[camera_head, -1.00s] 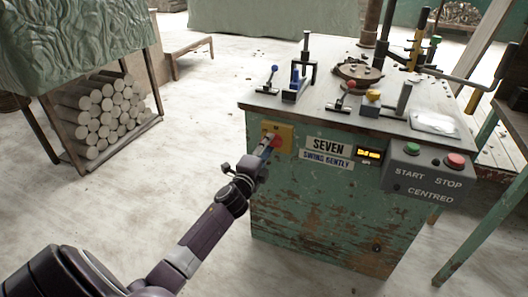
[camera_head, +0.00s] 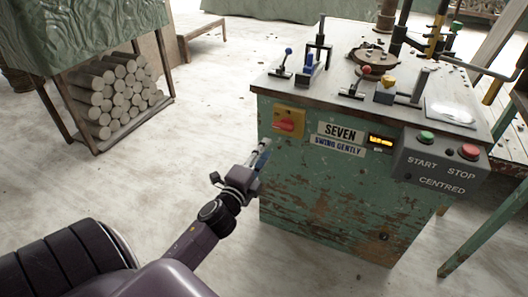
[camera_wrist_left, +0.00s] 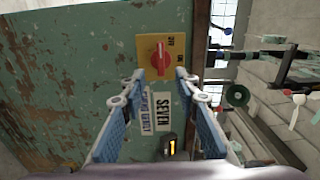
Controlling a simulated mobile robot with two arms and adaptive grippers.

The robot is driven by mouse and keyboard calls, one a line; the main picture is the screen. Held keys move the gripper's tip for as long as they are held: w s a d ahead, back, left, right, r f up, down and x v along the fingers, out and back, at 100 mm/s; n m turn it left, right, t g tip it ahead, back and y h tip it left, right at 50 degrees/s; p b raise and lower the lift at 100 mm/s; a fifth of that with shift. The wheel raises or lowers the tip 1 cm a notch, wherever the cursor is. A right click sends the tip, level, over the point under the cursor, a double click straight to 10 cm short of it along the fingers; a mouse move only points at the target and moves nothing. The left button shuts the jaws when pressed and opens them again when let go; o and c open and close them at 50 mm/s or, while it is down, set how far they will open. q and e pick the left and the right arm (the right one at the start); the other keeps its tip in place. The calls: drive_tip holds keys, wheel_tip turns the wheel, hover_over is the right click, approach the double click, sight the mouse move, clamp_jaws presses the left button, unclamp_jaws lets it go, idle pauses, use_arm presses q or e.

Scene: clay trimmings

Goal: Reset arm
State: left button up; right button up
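My left gripper (camera_head: 264,150) is in front of the green machine cabinet (camera_head: 330,205), just below and left of the yellow switch plate with a red rotary knob (camera_head: 288,122). In the left wrist view the gripper (camera_wrist_left: 162,84) is open, its two blue-padded fingers apart with nothing between them. The red knob (camera_wrist_left: 159,57) shows just beyond the fingertips, apart from them, on its yellow plate marked ON and OFF. My left arm reaches in from the lower left. My right gripper does not show.
The cabinet top (camera_head: 330,95) carries clamps, levers and a round metal part. A grey box with a green START button (camera_head: 426,137) and a red STOP button (camera_head: 469,152) is on the front right. Stacked clay rolls (camera_head: 115,98) sit at left. The floor between is clear.

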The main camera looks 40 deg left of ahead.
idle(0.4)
